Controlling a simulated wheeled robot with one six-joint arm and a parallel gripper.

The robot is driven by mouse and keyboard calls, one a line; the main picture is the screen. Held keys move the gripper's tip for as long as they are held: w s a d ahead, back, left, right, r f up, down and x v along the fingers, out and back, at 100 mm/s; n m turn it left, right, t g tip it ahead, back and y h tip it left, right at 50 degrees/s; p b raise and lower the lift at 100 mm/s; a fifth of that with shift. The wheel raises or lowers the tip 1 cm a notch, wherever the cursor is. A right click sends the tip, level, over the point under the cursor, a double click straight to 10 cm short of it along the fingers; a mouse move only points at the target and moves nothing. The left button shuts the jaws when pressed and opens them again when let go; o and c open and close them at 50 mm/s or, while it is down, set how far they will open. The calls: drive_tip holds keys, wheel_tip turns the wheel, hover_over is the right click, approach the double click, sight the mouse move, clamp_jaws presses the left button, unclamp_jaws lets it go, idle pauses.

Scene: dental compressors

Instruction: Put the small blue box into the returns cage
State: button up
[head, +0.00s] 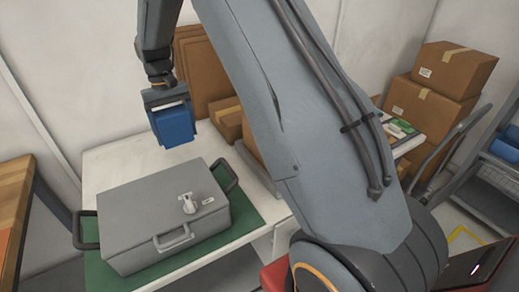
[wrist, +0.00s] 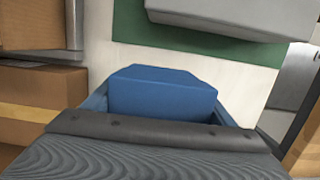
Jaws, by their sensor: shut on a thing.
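The small blue box (head: 173,126) is held in my gripper (head: 168,108), above the white table, behind the grey case. It also shows in the wrist view (wrist: 162,94), between the two fingers of my gripper (wrist: 160,105). My gripper is shut on it, and the box hangs clear of the table top. I cannot make out the returns cage for certain; a wire-sided grey rack (head: 497,172) stands at the far right, partly cut off by the picture edge.
A grey case (head: 150,218) with a latch lies on a green mat (head: 250,222) on the white table (head: 105,165). Cardboard boxes (head: 430,100) are stacked at the right near a trolley handle (head: 450,140). A blue bin (head: 505,148) sits on the rack. My arm hides the middle.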

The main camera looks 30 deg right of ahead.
drive_tip(key=shift+f+p, duration=1.5)
drive_tip(key=shift+f, duration=4.05)
drive_tip(key=shift+f, duration=0.2)
drive_tip(key=o, duration=1.1)
drive_tip(key=shift+o, duration=0.2)
drive_tip(key=shift+r, duration=0.1)
